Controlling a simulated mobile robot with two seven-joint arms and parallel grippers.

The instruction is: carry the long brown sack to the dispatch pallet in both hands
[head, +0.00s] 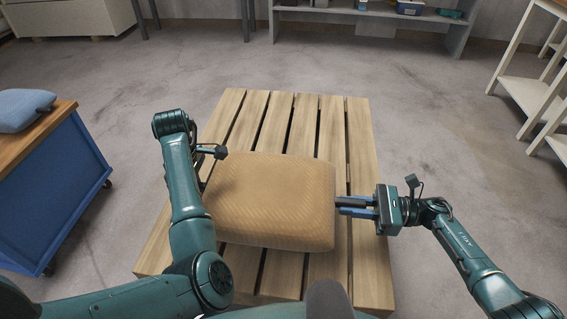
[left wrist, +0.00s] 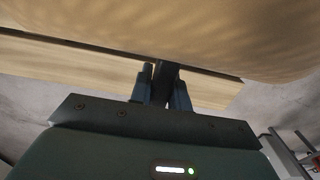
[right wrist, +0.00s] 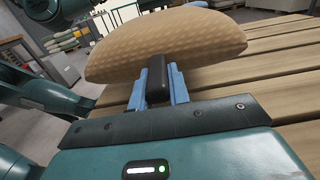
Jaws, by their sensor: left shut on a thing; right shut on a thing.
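The long brown sack (head: 270,200) lies flat over the middle of the slatted wooden pallet (head: 361,150). My right gripper (head: 342,206) is shut on the sack's right end; the right wrist view also shows its fingers (right wrist: 158,82) at the edge of the sack (right wrist: 165,42). My left gripper is at the sack's left end, mostly hidden behind my left forearm in the head view. In the left wrist view its fingers (left wrist: 163,78) are shut at the sack's edge (left wrist: 200,35). I cannot tell whether the sack's underside touches the slats.
A blue cart (head: 55,190) with a wooden top stands at the left, with a blue-grey sack (head: 22,108) on it. A grey bench (head: 370,18) is at the back and a white shelf rack (head: 530,95) at the right. The floor around the pallet is clear.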

